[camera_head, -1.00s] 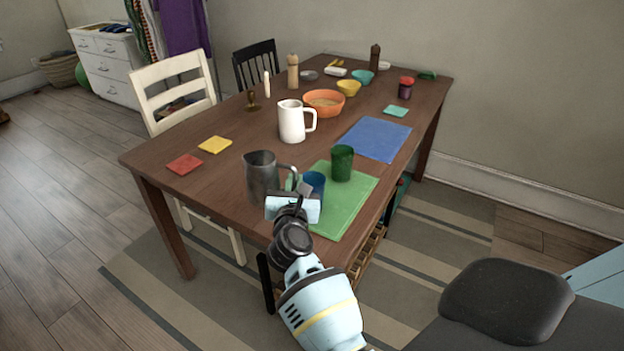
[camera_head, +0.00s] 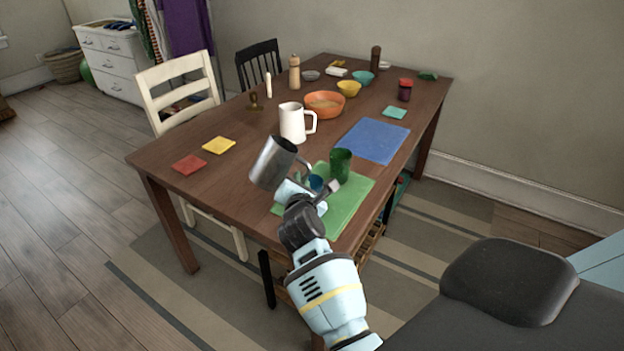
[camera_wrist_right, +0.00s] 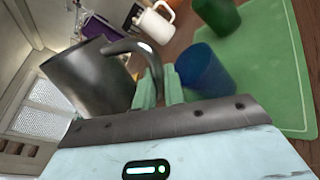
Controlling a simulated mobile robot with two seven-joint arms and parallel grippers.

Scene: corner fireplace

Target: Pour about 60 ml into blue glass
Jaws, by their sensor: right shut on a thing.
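A dark metal pitcher (camera_head: 272,163) is held tilted above the table's near edge, its top leaning to the right in the head view. My right gripper (camera_head: 303,184) is shut on the pitcher's handle; in the right wrist view the fingers (camera_wrist_right: 158,92) close on the curved handle of the pitcher (camera_wrist_right: 88,78). The blue glass (camera_head: 316,183) stands on the green mat (camera_head: 346,203), mostly hidden behind my gripper. It shows clearly in the right wrist view (camera_wrist_right: 205,72), to the right of the fingers. I see no liquid. My left gripper is not in view.
A green glass (camera_head: 340,164) stands just behind the blue glass on the mat. A white jug (camera_head: 293,122) stands behind the pitcher. A blue mat (camera_head: 374,140) lies bare to the right. Red (camera_head: 188,164) and yellow (camera_head: 219,145) coasters lie at left.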

